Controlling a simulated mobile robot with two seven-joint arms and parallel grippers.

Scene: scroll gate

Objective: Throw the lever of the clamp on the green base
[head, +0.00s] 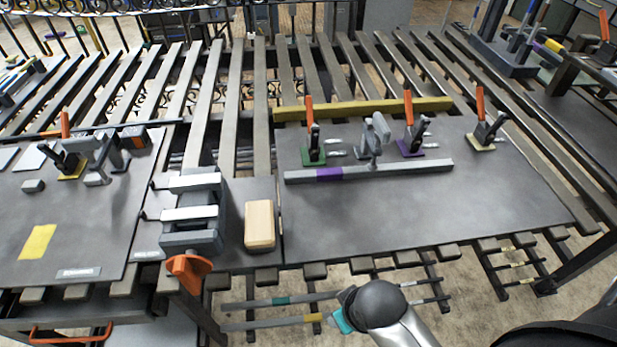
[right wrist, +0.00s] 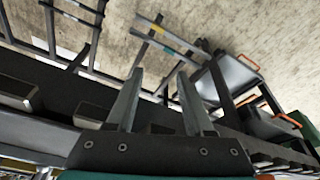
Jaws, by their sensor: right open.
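The clamp on the green base (head: 313,158) stands on the right-hand grey plate in the head view. Its orange-tipped lever (head: 309,111) points up. A grey bar with a purple band (head: 330,173) lies just in front of the base. My right gripper shows in the right wrist view (right wrist: 159,92), its two fingers apart and nothing between them. In the head view, its teal part (head: 342,319) is low at the bottom, in front of the table edge and well short of the clamp; its fingers cannot be made out there. My left gripper is not in view.
Clamps on a purple base (head: 410,149) and a pale yellow base (head: 480,142) stand to the right. A grey upright fixture (head: 375,135) is between green and purple. A wooden block (head: 260,224) and grey vise (head: 193,215) sit left. The plate's front is clear.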

